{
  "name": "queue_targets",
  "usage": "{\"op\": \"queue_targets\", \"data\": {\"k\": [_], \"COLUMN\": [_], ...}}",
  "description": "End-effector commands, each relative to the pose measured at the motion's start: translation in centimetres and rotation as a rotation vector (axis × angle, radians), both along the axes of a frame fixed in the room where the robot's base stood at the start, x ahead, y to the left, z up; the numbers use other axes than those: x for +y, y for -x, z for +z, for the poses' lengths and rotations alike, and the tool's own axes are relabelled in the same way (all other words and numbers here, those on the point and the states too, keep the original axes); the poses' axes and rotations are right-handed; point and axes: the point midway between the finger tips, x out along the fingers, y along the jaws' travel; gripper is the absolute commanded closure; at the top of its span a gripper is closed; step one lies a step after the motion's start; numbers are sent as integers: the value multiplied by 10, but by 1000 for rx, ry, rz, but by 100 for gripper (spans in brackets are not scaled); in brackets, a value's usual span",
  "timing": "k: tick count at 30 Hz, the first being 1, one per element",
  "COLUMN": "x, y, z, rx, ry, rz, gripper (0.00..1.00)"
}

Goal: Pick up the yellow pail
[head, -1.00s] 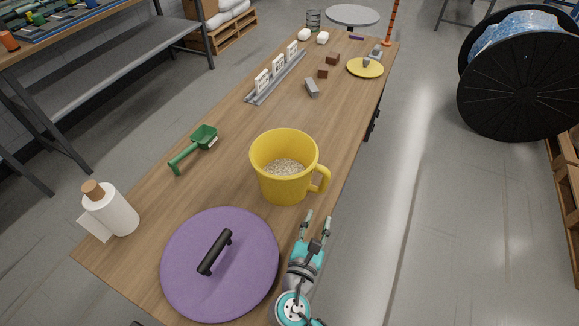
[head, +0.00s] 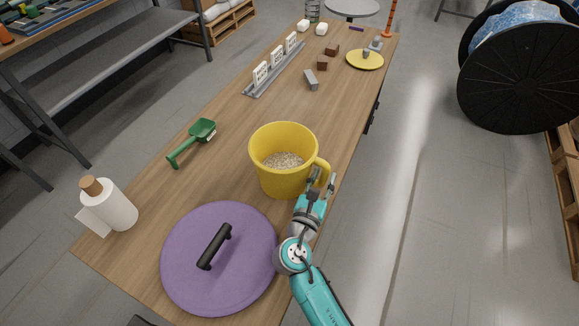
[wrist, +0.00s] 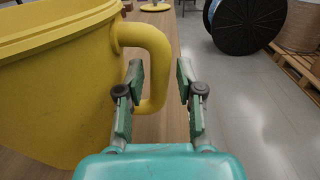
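The yellow pail (head: 280,172) stands upright on the wooden table and holds pale pellets (head: 284,160). Its handle (head: 322,172) points right, toward my gripper (head: 321,182). In the wrist view the pail (wrist: 60,85) fills the left side, and its handle (wrist: 158,62) reaches in between the fingers of my gripper (wrist: 160,78). The fingers are apart, one on each side of the handle's lower part. A gap shows between the handle and the right finger. I cannot tell whether the left finger touches the handle.
A purple lid (head: 219,275) with a black grip lies just in front of the pail. A green scoop (head: 192,142) and a white bottle (head: 112,205) are to the left. Farther back are a grey block (head: 311,80) and a yellow disc (head: 365,60).

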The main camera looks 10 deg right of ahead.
Motion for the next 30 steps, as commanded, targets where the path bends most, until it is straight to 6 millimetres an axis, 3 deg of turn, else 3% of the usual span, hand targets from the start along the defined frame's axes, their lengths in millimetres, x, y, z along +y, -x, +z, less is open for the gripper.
{"op": "queue_targets", "data": {"k": [6, 14, 18, 30], "x": [-13, -14, -14, -14], "y": [-19, -21, -20, -20], "z": [0, 0, 0, 1], "rx": [-1, 0, 0, -1], "ry": [-1, -1, -1, 0], "rz": [-1, 1, 1, 0], "gripper": [63, 63, 98, 100]}}
